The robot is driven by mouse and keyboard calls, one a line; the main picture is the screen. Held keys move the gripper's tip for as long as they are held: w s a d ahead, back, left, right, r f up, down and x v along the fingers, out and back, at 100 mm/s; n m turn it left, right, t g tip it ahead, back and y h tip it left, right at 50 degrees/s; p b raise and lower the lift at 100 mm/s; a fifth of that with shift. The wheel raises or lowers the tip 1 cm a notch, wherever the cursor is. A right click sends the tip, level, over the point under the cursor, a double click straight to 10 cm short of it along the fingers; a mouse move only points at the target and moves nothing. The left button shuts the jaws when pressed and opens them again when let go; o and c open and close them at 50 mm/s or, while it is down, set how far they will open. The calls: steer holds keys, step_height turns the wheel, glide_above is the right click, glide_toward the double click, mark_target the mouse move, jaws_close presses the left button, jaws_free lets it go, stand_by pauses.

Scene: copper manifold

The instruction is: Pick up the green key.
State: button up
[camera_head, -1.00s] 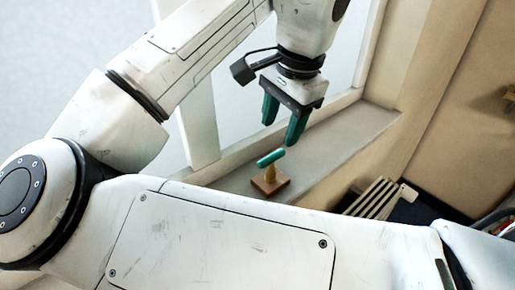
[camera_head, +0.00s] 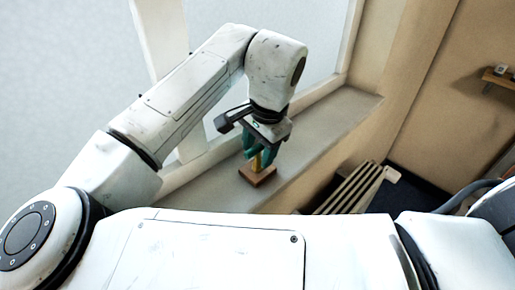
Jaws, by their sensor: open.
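My gripper (camera_head: 260,157) points down over a small wooden block (camera_head: 258,178) on the window sill. Its green fingers are open and reach down on either side of the yellow post (camera_head: 256,164) that stands on the block. The green key, a short bar on top of that post a second ago, is now mostly hidden between and behind the fingers. Its colour is close to theirs, so I cannot pick it out or tell whether a finger touches it.
The grey window sill (camera_head: 340,118) is clear to the right of the block. The window frame rises behind it. A slatted wooden piece (camera_head: 350,190) stands at the right, below the sill. A small wall shelf (camera_head: 500,82) is at the far right.

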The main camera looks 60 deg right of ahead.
steer(key=c, duration=1)
steer(key=shift+r, duration=0.15)
